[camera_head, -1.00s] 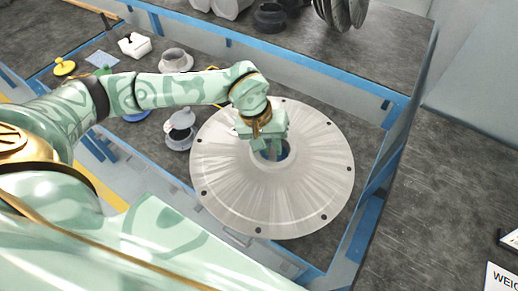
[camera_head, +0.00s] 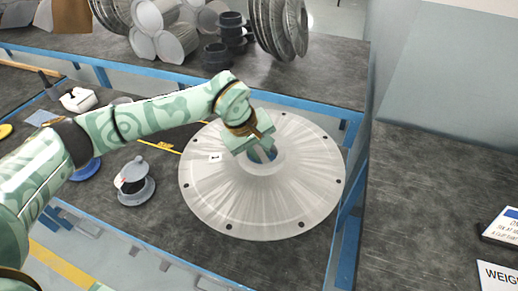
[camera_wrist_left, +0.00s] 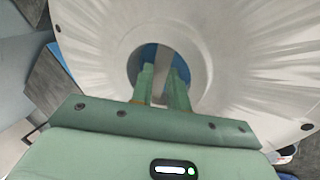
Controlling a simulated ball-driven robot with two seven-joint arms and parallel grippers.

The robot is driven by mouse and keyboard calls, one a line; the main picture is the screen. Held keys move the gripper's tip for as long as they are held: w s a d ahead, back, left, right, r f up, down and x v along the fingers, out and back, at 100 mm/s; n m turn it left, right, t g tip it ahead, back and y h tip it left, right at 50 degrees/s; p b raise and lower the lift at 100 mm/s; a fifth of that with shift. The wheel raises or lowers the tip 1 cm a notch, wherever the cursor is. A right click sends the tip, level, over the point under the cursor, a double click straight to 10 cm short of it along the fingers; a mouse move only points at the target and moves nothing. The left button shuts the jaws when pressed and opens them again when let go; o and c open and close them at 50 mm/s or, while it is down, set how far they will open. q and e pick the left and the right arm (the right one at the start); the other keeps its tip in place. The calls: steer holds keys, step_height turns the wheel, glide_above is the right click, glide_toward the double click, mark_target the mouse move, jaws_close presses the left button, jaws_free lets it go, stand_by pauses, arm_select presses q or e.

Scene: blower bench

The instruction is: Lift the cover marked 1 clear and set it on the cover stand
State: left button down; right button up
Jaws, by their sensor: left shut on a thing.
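The cover marked 1 (camera_head: 215,190) is a wide, pale metal disc with bolt holes round its edge and a raised hub with a central opening. Its white label with a 1 (camera_head: 215,157) shows at the upper left. My left gripper (camera_head: 262,155) is shut on the hub rim, with its fingers in the opening. The left wrist view shows the fingers (camera_wrist_left: 162,88) at the near side of the hole, with blue visible through it. The cover hides what is beneath it, and I cannot tell its height above the bench. I cannot identify the cover stand. My right gripper is out of view.
A grey flanged part (camera_head: 137,190) stands left of the cover, near a blue disc (camera_head: 84,171). Blue rails (camera_head: 348,232) border the bench. Pipes, black rings (camera_head: 220,56) and upright discs (camera_head: 275,28) stand on the back bench. The dark surface at right (camera_head: 425,190) has clear room.

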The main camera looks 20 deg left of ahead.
arm_select(q)
step_height(320, 180, down, 5)
steer(key=shift+r+b, duration=0.1)
steer(key=shift+b, duration=1.05)
steer(key=shift+w+f+b, duration=0.1)
steer(key=shift+f+b, duration=0.4)
steer(key=shift+f, duration=0.7)
steer(key=shift+d, duration=0.1)
steer(key=shift+f, duration=0.75)
